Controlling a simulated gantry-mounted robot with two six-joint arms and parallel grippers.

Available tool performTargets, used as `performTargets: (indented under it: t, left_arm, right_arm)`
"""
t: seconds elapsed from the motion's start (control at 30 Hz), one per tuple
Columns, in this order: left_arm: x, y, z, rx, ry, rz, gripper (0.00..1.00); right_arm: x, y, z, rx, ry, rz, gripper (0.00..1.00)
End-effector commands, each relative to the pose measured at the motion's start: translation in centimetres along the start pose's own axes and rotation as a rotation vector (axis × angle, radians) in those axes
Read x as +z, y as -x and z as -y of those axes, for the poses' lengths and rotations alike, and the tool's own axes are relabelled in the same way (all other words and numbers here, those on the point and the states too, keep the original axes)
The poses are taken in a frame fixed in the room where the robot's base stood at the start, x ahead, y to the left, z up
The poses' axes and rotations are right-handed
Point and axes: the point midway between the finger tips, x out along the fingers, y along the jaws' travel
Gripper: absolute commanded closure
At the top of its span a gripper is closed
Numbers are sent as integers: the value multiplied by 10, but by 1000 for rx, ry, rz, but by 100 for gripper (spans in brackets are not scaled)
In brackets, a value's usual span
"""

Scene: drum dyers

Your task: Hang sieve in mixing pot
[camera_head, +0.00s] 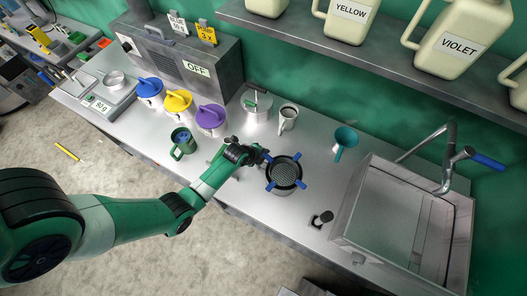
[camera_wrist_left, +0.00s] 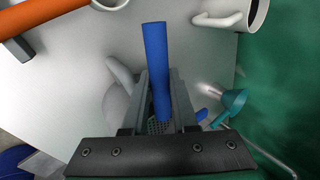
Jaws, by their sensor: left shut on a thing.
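The sieve (camera_head: 284,177) is a round grey mesh with blue tabs around its edge, on the counter's front middle. A dark round rim surrounds the mesh; I cannot tell whether this rim is the mixing pot's or how deep the sieve sits. My left gripper (camera_head: 262,156) is at the sieve's upper left edge. In the left wrist view, my left gripper (camera_wrist_left: 160,105) is shut on a blue handle (camera_wrist_left: 155,60) of the sieve, with a bit of mesh visible below between the fingers. My right gripper is out of view.
A teal funnel (camera_head: 345,138) and a metal sink (camera_head: 405,215) stand to the right. A small black-topped object (camera_head: 322,218) lies in front. A white mug (camera_head: 288,115), lidded metal pot (camera_head: 257,104), green mug (camera_head: 182,143) and purple-lidded pot (camera_head: 211,118) stand behind and left.

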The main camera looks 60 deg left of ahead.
Motion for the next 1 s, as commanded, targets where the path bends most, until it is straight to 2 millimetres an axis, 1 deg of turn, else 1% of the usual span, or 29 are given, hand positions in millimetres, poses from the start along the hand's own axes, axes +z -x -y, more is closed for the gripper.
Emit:
performTargets:
  t: [0.47, 0.5, 0.67, 1.0]
  left_arm:
    - [0, -4, -2, -1, 0, 0, 100]
    - [0, -3, -2, -1, 0, 0, 68]
    - [0, -3, -2, 0, 0, 0, 39]
    - [0, -4, -6, 8, 0, -1, 39]
  right_arm:
    - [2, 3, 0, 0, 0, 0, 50]
    - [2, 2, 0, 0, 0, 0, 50]
    - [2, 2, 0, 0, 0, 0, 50]
    - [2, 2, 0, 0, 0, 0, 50]
